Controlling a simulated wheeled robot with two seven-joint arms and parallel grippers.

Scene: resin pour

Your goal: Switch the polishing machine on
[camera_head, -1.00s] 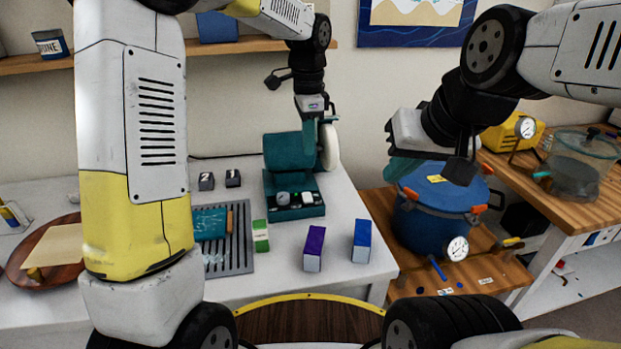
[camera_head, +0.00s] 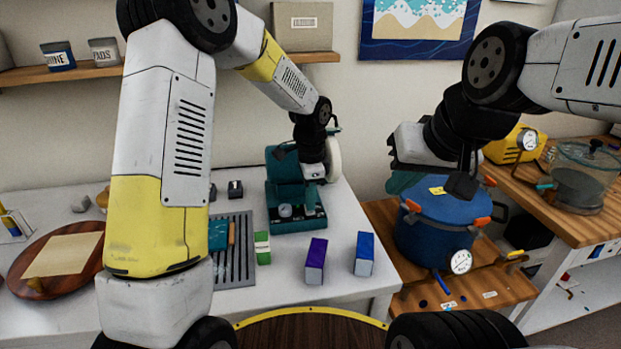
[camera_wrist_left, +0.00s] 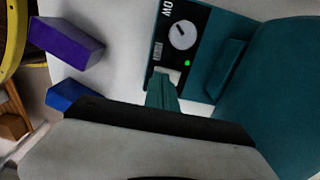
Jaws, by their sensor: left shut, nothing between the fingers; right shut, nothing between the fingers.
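The polishing machine (camera_head: 281,192) is teal, with a pale wheel (camera_head: 334,158) at its right side, and stands on the white table. In the left wrist view its black panel (camera_wrist_left: 163,60) carries a round dial (camera_wrist_left: 183,35) and a small bright green spot (camera_wrist_left: 187,63). My left gripper (camera_head: 312,192) is shut and empty, just above the panel's right part. Its teal fingertips (camera_wrist_left: 161,80) show close to the panel in the wrist view; I cannot tell whether they touch it.
A purple box (camera_head: 315,262) and a blue box (camera_head: 364,254) stand in front of the machine. A green-and-white box (camera_head: 262,248) and a grey ribbed mat (camera_head: 240,270) lie to the left. The blue pot (camera_head: 432,232) with a gauge stands on a wooden bench at right.

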